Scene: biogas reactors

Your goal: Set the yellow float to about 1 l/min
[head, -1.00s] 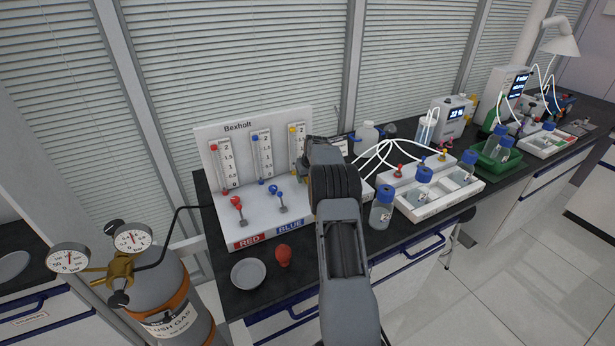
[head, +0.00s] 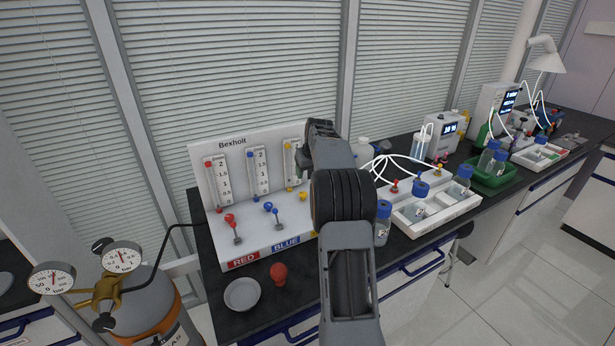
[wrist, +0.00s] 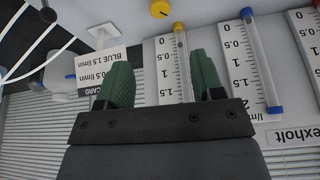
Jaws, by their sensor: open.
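The white Bexholt panel (head: 232,170) stands on the bench with red, blue and yellow flow tubes. The yellow tube (wrist: 181,62) is upright beside its scale in the wrist view, which shows it upside down, with a yellow piece at its zero end. I cannot make out its float level. A round yellow knob (wrist: 160,8) sits below the tube and also shows in the head view (head: 303,196). My gripper (wrist: 162,60) is open and empty in front of the yellow scale, its green fingers apart. In the head view, my arm hides the panel's right part.
A card (wrist: 97,68) reading "BLUE 1.5 l/min" is beside the panel, partly behind a finger. The blue tube (wrist: 261,60) is close to the other finger. Red (head: 230,218) and blue (head: 268,207) levers, a dish (head: 242,294) and a red bulb (head: 279,273) are left of my arm.

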